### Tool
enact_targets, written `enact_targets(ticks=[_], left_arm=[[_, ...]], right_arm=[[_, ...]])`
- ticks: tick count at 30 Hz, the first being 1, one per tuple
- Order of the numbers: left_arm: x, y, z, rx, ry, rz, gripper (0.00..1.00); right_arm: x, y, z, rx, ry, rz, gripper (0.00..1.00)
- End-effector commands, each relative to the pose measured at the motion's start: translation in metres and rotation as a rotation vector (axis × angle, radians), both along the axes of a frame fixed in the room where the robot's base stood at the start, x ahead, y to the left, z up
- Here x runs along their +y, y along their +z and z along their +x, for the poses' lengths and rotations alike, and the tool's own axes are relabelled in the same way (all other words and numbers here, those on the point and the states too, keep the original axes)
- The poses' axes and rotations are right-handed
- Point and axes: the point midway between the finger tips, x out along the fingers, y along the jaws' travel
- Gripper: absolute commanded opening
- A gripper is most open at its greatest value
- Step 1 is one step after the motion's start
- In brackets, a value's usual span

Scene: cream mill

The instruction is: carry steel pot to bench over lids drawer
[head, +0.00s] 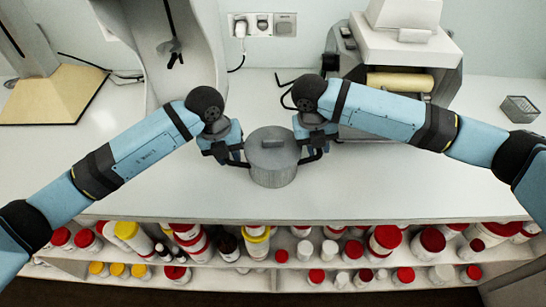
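The steel pot (273,168) is a grey cylinder with a flat lid and a bar-like grip on top. It is upright at the middle of the white bench (190,195), near its front edge. I cannot tell whether its base touches the bench. My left gripper (238,159) is at the pot's left side and appears shut on the dark handle there. My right gripper (313,152) is at the right side and appears shut on the other handle. The fingers partly hide both handles. No lids drawer can be made out.
A white machine with a roller (400,81) stands behind on the right, and a white curved machine (176,60) behind on the left. A small wire basket (519,108) is at far right. Shelves below hold several red- and yellow-capped bottles (386,238). The bench's front left is clear.

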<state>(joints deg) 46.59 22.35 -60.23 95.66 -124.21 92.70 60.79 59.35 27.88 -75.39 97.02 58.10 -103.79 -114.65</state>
Motion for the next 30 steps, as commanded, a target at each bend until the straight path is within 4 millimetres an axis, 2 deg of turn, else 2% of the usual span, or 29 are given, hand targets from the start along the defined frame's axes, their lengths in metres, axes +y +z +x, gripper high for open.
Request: enact_targets(ticks=[11,14,15,30], left_arm=[[-0.0008,-0.0042,-0.0001,0.0,0.0,-0.001,0.27],[-0.0008,-0.0041,0.0,0.0,0.0,-0.001,0.04],[-0.0008,-0.004,0.0,0.0,0.0,-0.001,0.0],[-0.0006,0.0015,0.0005,-0.002,0.0,-0.001,0.0]], right_arm=[[-0.0012,-0.0044,-0.0001,0.0,0.0,-0.001,0.27],[-0.0012,-0.0043,-0.0001,0.0,0.0,-0.001,0.04],[-0.0011,-0.0043,0.0,0.0,0.0,-0.001,0.0],[-0.0012,0.0012,0.0004,-0.001,0.0,0.0,0.0]])
